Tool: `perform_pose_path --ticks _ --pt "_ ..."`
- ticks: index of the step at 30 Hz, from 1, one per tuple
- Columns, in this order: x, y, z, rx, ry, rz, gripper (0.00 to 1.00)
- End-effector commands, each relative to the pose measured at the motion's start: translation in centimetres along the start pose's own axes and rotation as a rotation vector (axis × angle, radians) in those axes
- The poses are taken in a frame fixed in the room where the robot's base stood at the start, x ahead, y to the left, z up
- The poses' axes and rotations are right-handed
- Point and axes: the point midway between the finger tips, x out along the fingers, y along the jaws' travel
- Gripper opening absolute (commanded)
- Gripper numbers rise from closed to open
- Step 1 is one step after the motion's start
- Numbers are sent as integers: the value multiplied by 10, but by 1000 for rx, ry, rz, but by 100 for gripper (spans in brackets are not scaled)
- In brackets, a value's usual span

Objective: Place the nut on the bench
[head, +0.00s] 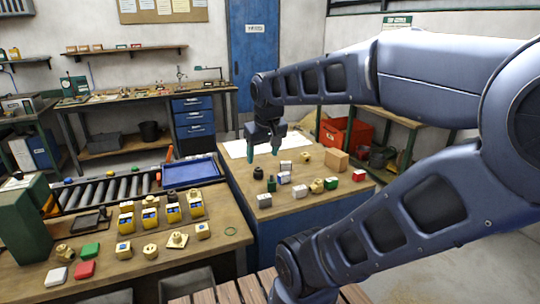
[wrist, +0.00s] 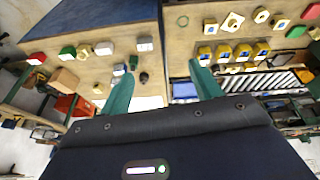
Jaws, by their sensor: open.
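My gripper (head: 263,152) is over the far left part of the middle bench (head: 290,210), above a white sheet. Its teal fingers are apart with nothing between them; in the wrist view (wrist: 162,90) they also stand wide apart. A brass nut-like piece (head: 317,186) lies among small blocks on the middle bench, nearer the front than my gripper. Another small brass piece (head: 305,157) lies right of my gripper. Several brass pieces, one of them a hex-like piece (head: 64,252), lie on the left bench (head: 215,252). I cannot tell which piece is the task's nut.
White, red and green blocks, dark small parts and a wooden block (head: 335,160) stand on the middle bench. A blue tray (head: 190,172) and a roller conveyor (head: 105,190) lie left of it. A red bin (head: 347,133) is behind. The middle bench's front is mostly clear.

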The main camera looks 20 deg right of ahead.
Motion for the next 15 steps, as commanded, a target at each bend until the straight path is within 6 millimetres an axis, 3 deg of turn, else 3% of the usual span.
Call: perform_pose_path --ticks 6,15 --pt "-6 9 22 105 60 -10 63" --pt "-6 9 24 122 68 -12 63"
